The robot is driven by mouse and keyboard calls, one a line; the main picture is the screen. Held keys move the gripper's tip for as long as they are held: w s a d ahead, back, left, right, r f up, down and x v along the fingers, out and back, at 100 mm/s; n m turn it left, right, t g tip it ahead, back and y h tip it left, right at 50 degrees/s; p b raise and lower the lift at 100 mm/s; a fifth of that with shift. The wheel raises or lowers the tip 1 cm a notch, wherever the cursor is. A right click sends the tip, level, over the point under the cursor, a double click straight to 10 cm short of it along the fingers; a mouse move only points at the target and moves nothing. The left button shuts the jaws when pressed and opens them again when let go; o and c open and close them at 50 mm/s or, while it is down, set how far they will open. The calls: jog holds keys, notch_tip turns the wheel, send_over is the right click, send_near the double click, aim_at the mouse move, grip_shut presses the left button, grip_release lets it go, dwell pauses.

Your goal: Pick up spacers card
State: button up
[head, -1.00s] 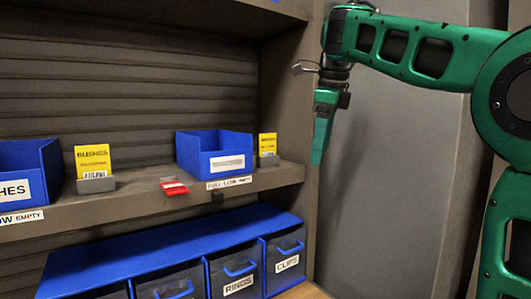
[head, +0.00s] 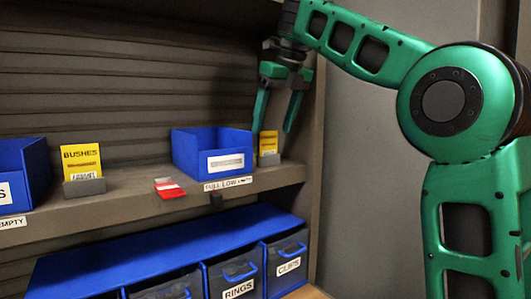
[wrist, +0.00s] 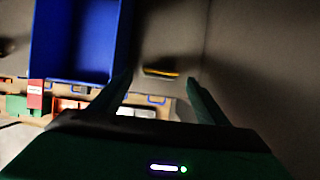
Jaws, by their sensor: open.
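A small yellow card (head: 268,142) stands upright in a grey holder (head: 269,160) on the shelf, right of the blue bin; its print is too small to read, so I cannot confirm it is the spacers card. My gripper (head: 272,128) points down above this card, open and empty, with one finger partly in front of the card's left side. In the wrist view the card's thin yellow top edge (wrist: 161,73) lies between my two dark fingertips (wrist: 158,80), apart from both.
An open blue bin (head: 212,150) stands close left of the card; its blue wall (wrist: 122,40) is near my left finger. A yellow BUSHES card (head: 81,159) stands farther left. A red and white card (head: 168,188) lies at the shelf edge. The side wall is close on the right.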

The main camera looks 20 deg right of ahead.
aim_at(269, 135)
jog(key=shift+w+x, duration=0.15)
jog(key=shift+x, duration=1.25)
jog(key=shift+w+x, duration=0.1)
jog(key=shift+x, duration=1.25)
jog(key=shift+a+r, duration=0.1)
jog(key=c, duration=1.1)
